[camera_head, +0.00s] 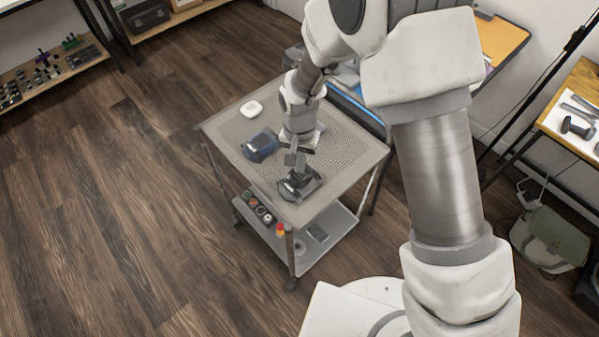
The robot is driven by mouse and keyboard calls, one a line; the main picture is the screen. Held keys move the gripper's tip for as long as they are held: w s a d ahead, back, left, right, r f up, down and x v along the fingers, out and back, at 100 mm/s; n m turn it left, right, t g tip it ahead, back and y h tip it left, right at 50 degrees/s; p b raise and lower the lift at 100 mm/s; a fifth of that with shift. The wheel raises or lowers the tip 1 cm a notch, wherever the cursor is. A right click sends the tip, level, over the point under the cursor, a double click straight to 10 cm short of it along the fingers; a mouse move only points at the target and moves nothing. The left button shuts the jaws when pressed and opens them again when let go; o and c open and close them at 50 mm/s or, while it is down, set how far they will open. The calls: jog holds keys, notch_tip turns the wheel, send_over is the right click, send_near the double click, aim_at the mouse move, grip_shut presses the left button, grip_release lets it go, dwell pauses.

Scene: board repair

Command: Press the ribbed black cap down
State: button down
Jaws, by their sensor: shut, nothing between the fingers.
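My gripper (297,174) points down over the near part of the grey cart top (224,128). Its fingers are shut with nothing between them. Directly below the fingertips is a small dark device (291,191) lying on the cart. The fingertips are at or just above it; I cannot tell whether they touch. The ribbed black cap cannot be made out at this size, and part of the dark device is hidden behind the gripper.
A dark blue device (261,145) lies left of my gripper, and a white square item (251,109) lies farther back. The cart's lower shelf (335,235) holds several round items. Wooden floor (120,200) is clear to the left. A workbench (500,40) stands behind.

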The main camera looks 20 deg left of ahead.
jog(key=shift+f+b, duration=1)
jog(key=shift+f, duration=0.2)
dwell(0.7)
jog(key=shift+r, duration=0.1)
notch_tip(320, 180, up, 8)
jog(key=p, duration=0.5)
dwell(0.5)
dwell(0.5)
jog(key=w+d+r+t+y, duration=0.1)
jog(key=d+r, duration=0.7)
jog(key=r, duration=0.2)
jog(key=w+d+r+t, duration=0.1)
jog(key=d+r, duration=0.6)
jog(key=r, duration=0.3)
jog(key=s+d+r+t, duration=0.1)
jog(key=s+d+r, duration=0.4)
jog(key=s+d, duration=0.1)
jog(key=s+d+r+t+h, duration=0.1)
jog(key=s+d+r+t, duration=0.1)
jog(key=s+d+r, duration=0.2)
jog(key=s+d, duration=0.3)
jog(key=d, duration=0.2)
jog(key=shift+s+d+r+m+t, duration=0.15)
jog(key=shift+r+m+t, duration=0.15)
jog(key=shift+r, duration=0.05)
